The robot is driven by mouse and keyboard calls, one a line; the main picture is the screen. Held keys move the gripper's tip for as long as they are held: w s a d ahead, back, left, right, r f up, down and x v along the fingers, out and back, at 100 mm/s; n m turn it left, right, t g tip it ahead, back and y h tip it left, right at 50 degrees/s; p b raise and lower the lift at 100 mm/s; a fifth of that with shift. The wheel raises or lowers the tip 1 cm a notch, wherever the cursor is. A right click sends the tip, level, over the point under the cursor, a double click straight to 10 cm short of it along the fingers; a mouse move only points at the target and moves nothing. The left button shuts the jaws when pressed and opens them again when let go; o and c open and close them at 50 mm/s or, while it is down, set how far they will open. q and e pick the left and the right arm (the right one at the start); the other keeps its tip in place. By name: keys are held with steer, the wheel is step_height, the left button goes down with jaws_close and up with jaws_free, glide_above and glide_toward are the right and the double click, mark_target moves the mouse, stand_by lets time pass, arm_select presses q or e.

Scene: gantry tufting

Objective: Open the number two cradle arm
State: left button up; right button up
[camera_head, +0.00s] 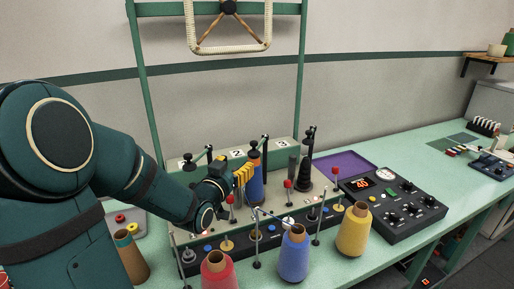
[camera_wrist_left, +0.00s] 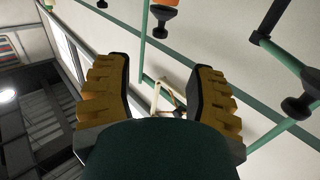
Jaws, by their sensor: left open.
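The cradle block (camera_head: 212,168) stands at the back of the green table, with white number plates on its face. The number two plate (camera_head: 238,154) is just above my left gripper. The middle cradle arm (camera_head: 259,149), with a black knob, is by this plate, above a blue spool (camera_head: 257,188). My left gripper (camera_head: 244,174) has yellow fingers and is in front of the block, beside the blue spool, partly covering it. In the left wrist view the fingers (camera_wrist_left: 157,95) are wide apart with nothing gripped. Knobbed arms (camera_wrist_left: 298,104) show at right there. My right gripper is out of view.
Red (camera_head: 219,272), blue (camera_head: 294,255) and yellow (camera_head: 354,232) cones stand along the front, with thin red-topped posts among them. A black control box (camera_head: 392,205) is at right. A green frame (camera_head: 146,90) rises behind. A purple mat (camera_head: 345,164) lies at the back.

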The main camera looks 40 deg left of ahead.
mark_target(252, 145)
arm_select(q)
steer(key=x, duration=1.3)
jaws_close()
